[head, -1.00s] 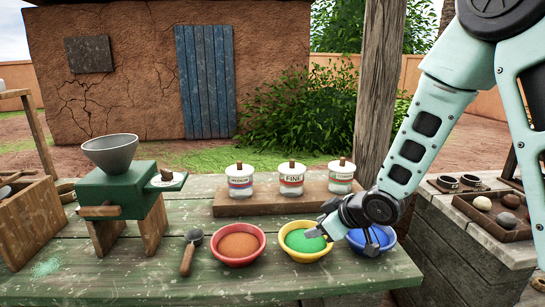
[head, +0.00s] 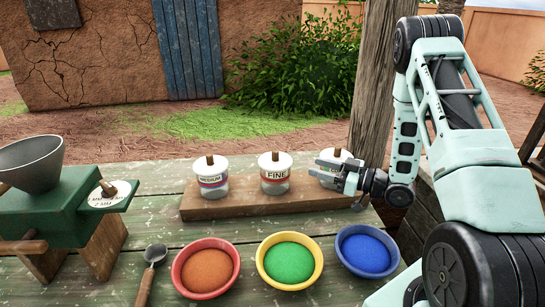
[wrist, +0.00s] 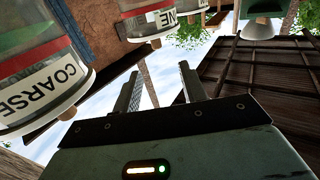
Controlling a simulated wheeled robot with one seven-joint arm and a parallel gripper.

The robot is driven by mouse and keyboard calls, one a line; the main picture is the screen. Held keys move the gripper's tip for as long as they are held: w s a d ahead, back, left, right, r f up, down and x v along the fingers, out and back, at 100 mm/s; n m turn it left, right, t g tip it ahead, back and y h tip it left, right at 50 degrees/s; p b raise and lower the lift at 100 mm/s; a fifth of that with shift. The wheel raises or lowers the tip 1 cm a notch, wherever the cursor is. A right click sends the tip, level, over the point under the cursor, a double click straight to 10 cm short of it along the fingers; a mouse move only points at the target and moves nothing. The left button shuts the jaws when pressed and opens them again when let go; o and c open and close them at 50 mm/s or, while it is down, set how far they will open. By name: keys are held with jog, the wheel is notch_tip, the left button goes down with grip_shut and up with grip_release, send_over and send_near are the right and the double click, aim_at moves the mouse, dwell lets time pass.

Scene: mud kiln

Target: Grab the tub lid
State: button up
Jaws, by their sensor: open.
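Three clear tubs with white lids and wooden knobs stand in a row: MEDIUM (head: 213,180), FINE (head: 274,178) and COARSE (wrist: 42,85). My gripper (head: 330,169) is at the right-hand tub, partly covering it in the head view; that tub's lid (head: 338,154) shows behind the fingers. In the wrist view my gripper (wrist: 160,72) has its two fingers spread, with nothing between them. The COARSE tub fills the left of that view, beside the fingers, and the FINE tub (wrist: 160,22) is at the top. Whether a finger touches the lid cannot be told.
The tubs stand on a raised wooden board (head: 250,205) on the green table. Red (head: 207,268), yellow (head: 290,262) and blue (head: 366,250) bowls of powder sit in front. A green grinder (head: 60,205) and a scoop (head: 152,262) are at left. A wooden post (head: 376,90) rises behind.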

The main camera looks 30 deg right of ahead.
jog(key=p, duration=0.3)
send_near(275, 150)
jog(key=w+a, duration=0.1)
jog(key=w+a+f, duration=0.1)
jog(key=w+a, duration=0.1)
jog(key=shift+w+a, duration=0.1)
jog(key=shift+w, duration=0.05)
jog(key=shift+d+r+p+x, duration=0.15)
jog(key=shift+p+x, duration=0.35)
jog(key=shift+x, duration=0.85)
jog(key=shift+d+r+p+x, duration=0.15)
jog(key=shift+p+x, duration=0.35)
jog(key=shift+x, duration=0.8)
jog(key=shift+w+f, duration=0.1)
jog(key=shift+w, duration=0.1)
grip_shut()
